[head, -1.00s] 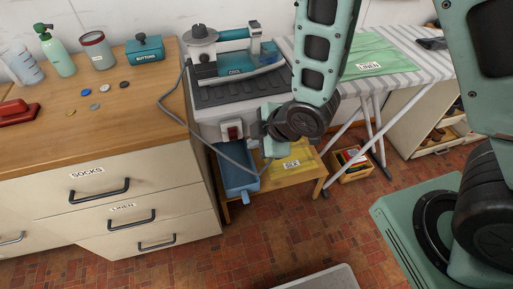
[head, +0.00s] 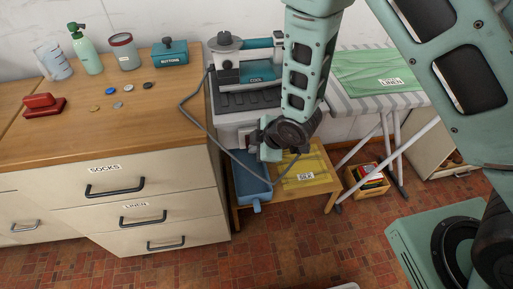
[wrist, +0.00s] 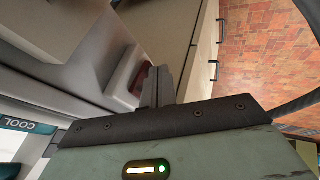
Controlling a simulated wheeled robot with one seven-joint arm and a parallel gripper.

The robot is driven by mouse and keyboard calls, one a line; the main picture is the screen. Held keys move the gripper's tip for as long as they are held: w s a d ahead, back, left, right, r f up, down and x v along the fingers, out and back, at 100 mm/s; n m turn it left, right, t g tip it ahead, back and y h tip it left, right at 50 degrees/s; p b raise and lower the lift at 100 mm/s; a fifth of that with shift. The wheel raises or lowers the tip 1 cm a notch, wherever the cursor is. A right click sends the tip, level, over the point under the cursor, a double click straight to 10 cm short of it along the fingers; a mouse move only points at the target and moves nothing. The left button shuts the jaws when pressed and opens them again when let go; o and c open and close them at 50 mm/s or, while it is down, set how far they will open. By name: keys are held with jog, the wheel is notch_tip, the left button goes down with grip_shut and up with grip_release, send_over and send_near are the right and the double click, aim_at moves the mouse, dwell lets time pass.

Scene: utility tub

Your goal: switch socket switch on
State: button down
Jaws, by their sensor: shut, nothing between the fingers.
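The socket switch (head: 243,138) is a dark red rocker in a pale housing on the front of the grey unit under the iron. My gripper (head: 256,138) is right at it and hides part of it in the head view. In the wrist view, the red switch (wrist: 141,80) sits in its raised white housing just left of my shut, empty fingers (wrist: 157,82). The fingertips are very close to the switch. I cannot tell whether they touch it or which way the rocker is tipped.
A grey cable (head: 188,108) loops down from the unit, past my gripper. A blue container (head: 250,180) and a low wooden table (head: 312,190) with yellow cloth are below. A drawer cabinet (head: 150,185) stands to the left, an ironing board (head: 375,103) to the right.

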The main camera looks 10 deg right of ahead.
jog(key=shift+w+f+b, duration=0.1)
jog(key=shift+w+b, duration=0.15)
jog(key=shift+b, duration=0.05)
dwell(0.4)
